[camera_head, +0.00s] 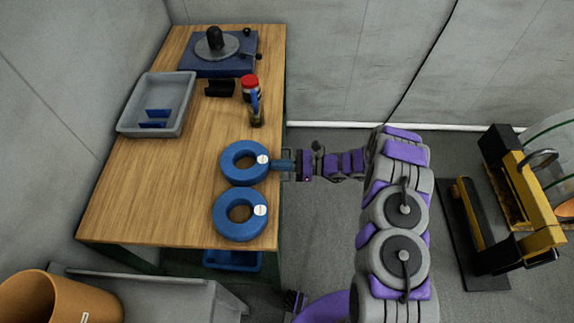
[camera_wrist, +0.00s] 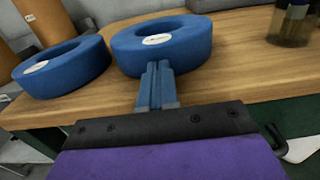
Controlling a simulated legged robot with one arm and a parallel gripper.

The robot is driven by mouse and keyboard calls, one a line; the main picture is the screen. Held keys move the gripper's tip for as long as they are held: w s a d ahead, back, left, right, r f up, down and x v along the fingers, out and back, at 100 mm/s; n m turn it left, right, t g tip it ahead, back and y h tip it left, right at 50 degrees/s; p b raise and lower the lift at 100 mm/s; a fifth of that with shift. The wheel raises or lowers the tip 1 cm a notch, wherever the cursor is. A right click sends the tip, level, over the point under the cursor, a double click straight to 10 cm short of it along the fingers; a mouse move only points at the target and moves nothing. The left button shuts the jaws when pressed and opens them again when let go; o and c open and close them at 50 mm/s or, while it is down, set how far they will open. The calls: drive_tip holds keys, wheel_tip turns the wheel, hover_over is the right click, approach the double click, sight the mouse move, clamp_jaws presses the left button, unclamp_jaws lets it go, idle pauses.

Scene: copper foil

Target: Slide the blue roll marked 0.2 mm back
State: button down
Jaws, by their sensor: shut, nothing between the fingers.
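Two blue ring-shaped rolls lie flat on the wooden table near its right edge. The farther blue roll (camera_head: 236,172) and the nearer blue roll (camera_head: 227,226) each carry a round white label; the print is too small to read. My gripper (camera_head: 274,166) is shut and empty, with its blue fingertips at the right side of the farther roll, touching or almost touching it. In the wrist view the shut fingers (camera_wrist: 157,71) point at the labelled side of that roll (camera_wrist: 188,38). The nearer roll (camera_wrist: 75,68) shows at left there.
The wooden table (camera_head: 185,185) has clear room left of the rolls. Behind them stand a brush holder (camera_head: 257,117), a red-topped container (camera_head: 250,88), a grey tray (camera_head: 178,92) and a blue turntable device (camera_head: 205,65).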

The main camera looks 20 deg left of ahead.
sight(265, 165)
drive_tip(key=shift+a, duration=0.3)
drive_tip(key=shift+x, duration=1.9)
